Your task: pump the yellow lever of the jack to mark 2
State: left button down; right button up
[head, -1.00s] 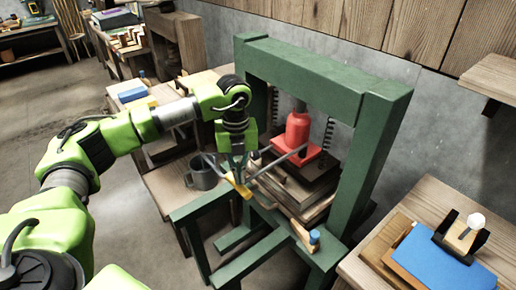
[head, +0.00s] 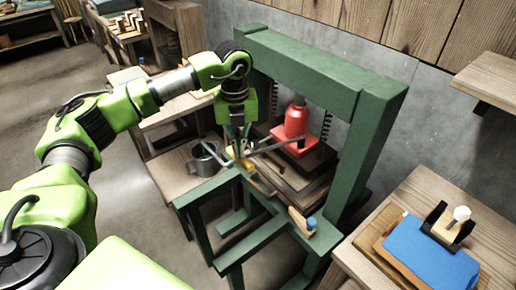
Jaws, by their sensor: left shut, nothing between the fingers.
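The red jack (head: 296,126) stands inside the green press frame (head: 315,68). A grey bar runs from the jack toward the left, and the yellow lever end (head: 241,164) shows at the frame's front left. My left gripper (head: 239,153) points down right at the yellow end, with its fingers close together. It partly hides the yellow part, and I cannot tell whether it touches it. No mark numbers are readable. My right gripper is out of view.
A grey metal mug (head: 204,160) stands on a wooden table left of the frame.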

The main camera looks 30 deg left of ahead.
pick_arm(q)
notch_tip(320, 180, down, 14)
jog(key=b, duration=0.9)
notch_tip(320, 180, up, 15)
jog(key=p, duration=1)
jog(key=shift+f, duration=0.2)
notch_tip(320, 180, down, 11)
jog(key=b, duration=0.8)
notch_tip(320, 180, up, 11)
jog(key=p, duration=0.8)
